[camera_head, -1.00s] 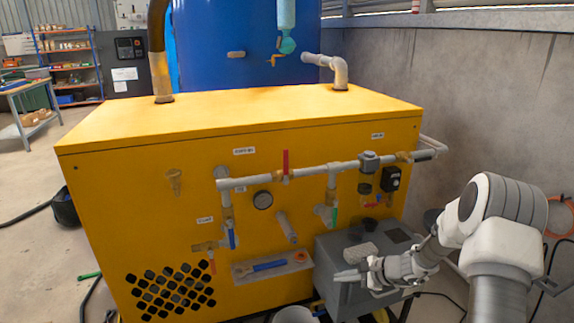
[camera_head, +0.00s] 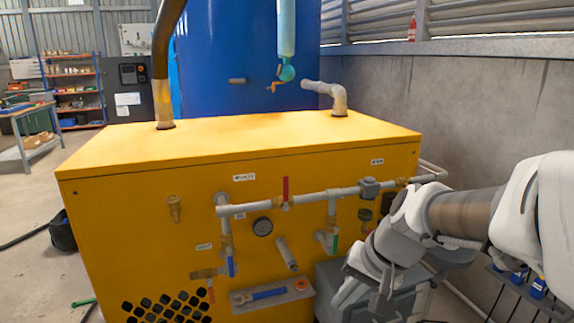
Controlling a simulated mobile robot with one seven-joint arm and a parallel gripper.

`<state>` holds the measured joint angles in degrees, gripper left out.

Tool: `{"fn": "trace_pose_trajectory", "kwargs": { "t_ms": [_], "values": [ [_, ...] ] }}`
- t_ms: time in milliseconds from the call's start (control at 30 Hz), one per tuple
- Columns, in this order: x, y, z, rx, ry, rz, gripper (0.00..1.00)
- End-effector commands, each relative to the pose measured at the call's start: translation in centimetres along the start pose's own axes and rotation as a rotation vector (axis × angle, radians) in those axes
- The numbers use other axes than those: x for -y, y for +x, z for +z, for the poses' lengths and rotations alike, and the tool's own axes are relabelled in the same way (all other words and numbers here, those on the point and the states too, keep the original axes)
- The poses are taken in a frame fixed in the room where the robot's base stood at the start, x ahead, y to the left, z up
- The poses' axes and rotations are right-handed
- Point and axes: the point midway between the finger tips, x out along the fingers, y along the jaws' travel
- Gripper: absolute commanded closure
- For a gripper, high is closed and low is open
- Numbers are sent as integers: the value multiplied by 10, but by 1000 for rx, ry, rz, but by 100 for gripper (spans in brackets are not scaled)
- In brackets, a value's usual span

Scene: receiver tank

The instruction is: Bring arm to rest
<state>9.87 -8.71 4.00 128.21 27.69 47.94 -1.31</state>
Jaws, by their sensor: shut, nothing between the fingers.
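My arm comes in from the right in the head view, its white and grey links in front of the yellow cabinet's right end. My gripper (camera_head: 362,300) is at the lower right, shut and empty. It points down and to the left, in front of the grey box (camera_head: 325,285), which it largely hides. I cannot tell how far it is from the box. The yellow cabinet (camera_head: 130,215) carries grey pipes (camera_head: 290,201) with a red-handled valve (camera_head: 285,190), a pressure gauge (camera_head: 262,227) and blue and green valve handles.
A small shelf (camera_head: 272,296) with a blue-handled tool sits on the cabinet front, left of my gripper. A blue tank (camera_head: 245,60) stands behind. A concrete wall (camera_head: 480,120) bounds the right side. Open floor (camera_head: 30,270) lies to the left.

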Motion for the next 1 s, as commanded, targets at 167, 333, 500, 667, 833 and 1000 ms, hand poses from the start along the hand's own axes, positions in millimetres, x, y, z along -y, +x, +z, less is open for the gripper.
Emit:
{"fn": "trace_pose_trajectory", "kwargs": {
  "t_ms": [167, 333, 500, 667, 833, 1000],
  "values": [
    [-12, -36, 36, -73, -162, 86, 100],
    [-29, -62, 64, -143, -290, 164, 100],
    [-47, -80, 86, -205, -388, 229, 100],
    [-52, -106, 93, -245, -445, 273, 100],
    [-37, -139, 87, -241, -441, 272, 100],
    [-20, -178, 80, -241, -441, 271, 100]
  ]
}}
